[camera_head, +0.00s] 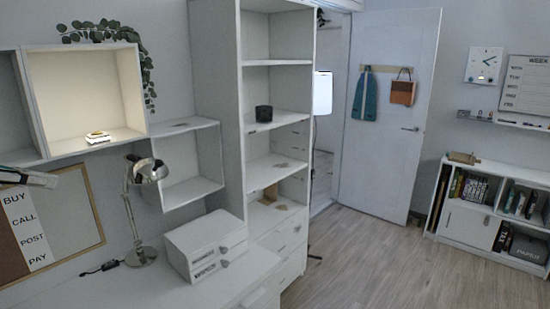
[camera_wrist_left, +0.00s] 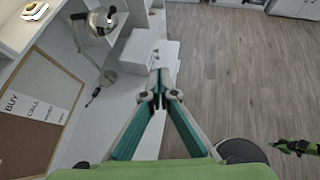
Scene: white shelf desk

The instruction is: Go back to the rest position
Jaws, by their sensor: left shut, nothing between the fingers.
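My left gripper (camera_wrist_left: 160,92) shows in the left wrist view with its two teal fingers meeting at the tips, shut and empty. It hangs over the white desk (camera_wrist_left: 100,133), apart from the things on it. In the head view only a part of the left gripper (camera_head: 30,178) shows at the left edge, in front of the pinboard. At the right of the left wrist view is a green and black part (camera_wrist_left: 297,147) that looks like my right gripper; its fingers are too small to read.
A silver desk lamp (camera_head: 140,200) and a white drawer box (camera_head: 205,245) stand on the desk. A lit wall cubby (camera_head: 85,65) is above the pinboard (camera_head: 80,205). A tall shelf (camera_head: 220,80) stands beyond. The wooden floor (camera_head: 390,265) to the right is clear.

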